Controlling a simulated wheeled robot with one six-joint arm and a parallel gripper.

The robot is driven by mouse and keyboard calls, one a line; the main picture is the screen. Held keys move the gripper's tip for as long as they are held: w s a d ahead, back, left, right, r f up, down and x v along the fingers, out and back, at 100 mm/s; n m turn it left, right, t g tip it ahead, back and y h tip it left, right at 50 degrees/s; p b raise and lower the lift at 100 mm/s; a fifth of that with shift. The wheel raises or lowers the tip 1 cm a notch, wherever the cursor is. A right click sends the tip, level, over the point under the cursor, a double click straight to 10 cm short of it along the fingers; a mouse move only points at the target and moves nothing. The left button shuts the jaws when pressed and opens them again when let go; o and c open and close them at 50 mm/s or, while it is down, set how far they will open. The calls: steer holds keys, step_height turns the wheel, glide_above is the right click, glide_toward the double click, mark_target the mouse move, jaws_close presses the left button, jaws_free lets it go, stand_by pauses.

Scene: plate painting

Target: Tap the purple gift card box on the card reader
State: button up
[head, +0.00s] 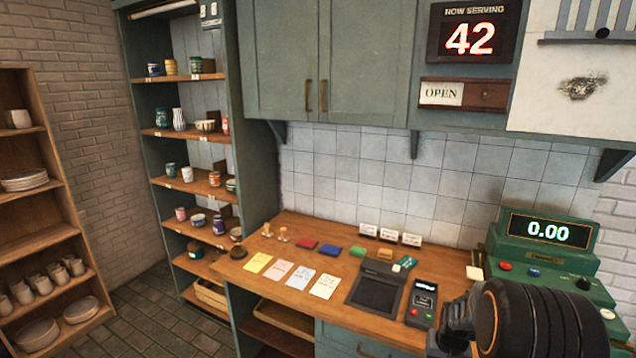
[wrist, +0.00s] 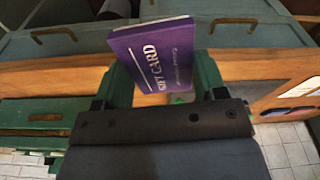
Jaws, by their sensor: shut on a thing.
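The purple gift card box (wrist: 155,55), with white "GIFT CARD" lettering, shows in the wrist view. It is held tilted between the green fingers of my gripper (wrist: 166,82), which is shut on it. The card reader (head: 422,303) is a dark handheld terminal with a small screen and red and green buttons. It lies on the wooden counter (head: 250,285) in the head view, just left of my dark arm. The box and the fingertips cannot be made out in the head view, so their distance from the reader cannot be told.
A dark flat device (head: 375,292) sits left of the reader. The green cash register (head: 545,262) showing 0.00 stands to the right. Paper notes (head: 258,262), coloured small boxes and little signs (head: 390,236) lie on the counter. Shelves (head: 190,133) stand at the left.

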steer(key=s+a+f+n+b, duration=0.1)
steer(key=a+f+n+b, duration=0.1)
steer(key=a+f, duration=0.9)
steer(key=a+n, duration=0.1)
steer(key=a, duration=0.3)
steer(key=shift+s+y, duration=0.3)
steer(key=shift+d, duration=0.1)
